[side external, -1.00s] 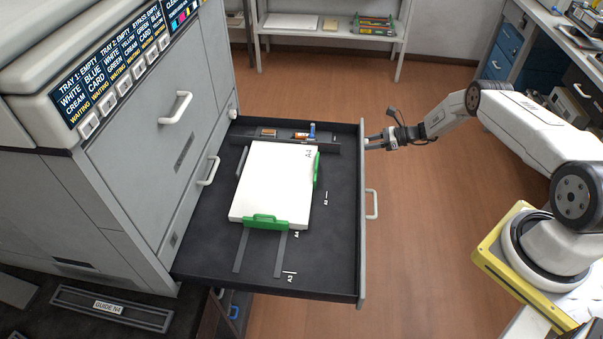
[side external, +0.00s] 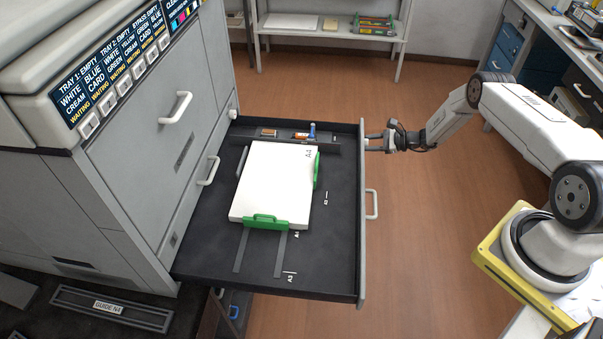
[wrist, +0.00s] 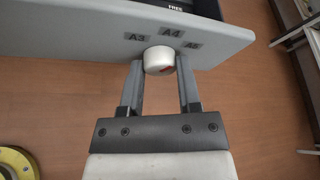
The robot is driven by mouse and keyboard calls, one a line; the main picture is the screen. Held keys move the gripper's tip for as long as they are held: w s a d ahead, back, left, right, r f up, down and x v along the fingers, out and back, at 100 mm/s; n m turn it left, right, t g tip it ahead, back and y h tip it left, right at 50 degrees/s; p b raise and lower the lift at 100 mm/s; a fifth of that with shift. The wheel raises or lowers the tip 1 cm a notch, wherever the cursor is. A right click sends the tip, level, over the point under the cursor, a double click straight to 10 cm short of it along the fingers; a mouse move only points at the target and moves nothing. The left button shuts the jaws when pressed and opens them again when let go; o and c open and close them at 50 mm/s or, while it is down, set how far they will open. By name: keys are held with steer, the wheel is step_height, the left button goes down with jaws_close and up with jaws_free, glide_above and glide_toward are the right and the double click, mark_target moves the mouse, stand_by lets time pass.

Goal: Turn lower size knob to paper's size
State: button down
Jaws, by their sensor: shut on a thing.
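The white round size knob (wrist: 159,60) sits on the front face of the open drawer (side external: 361,250), near its far end. It has a small red mark on its right part, and the labels A3, A4 and A5 are arced around it. My gripper (wrist: 159,68) is shut on the knob, with one finger on each side. In the side view, my gripper (side external: 372,142) reaches the drawer front from the right, and the knob is too small to make out there. The white paper stack (side external: 272,185) marked A4 lies in the drawer.
Green paper guides (side external: 265,222) stand against the stack's near and right sides. The drawer handle (side external: 371,204) sticks out below my gripper. The copier body (side external: 130,130) stands at left. The floor (side external: 430,230) between the drawer and my base is clear.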

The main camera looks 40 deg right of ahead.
steer(key=n+t+h, duration=0.1)
steer(key=n, duration=0.2)
steer(key=shift+s+f+t, duration=0.1)
steer(key=shift+s+t, duration=0.05)
steer(key=shift+t, duration=0.25)
steer(key=shift+n, duration=0.4)
steer(key=shift+c, duration=1.5)
jaws_free()
steer(key=v, duration=0.7)
steer(key=shift+s, duration=0.35)
steer(key=shift+d, duration=0.1)
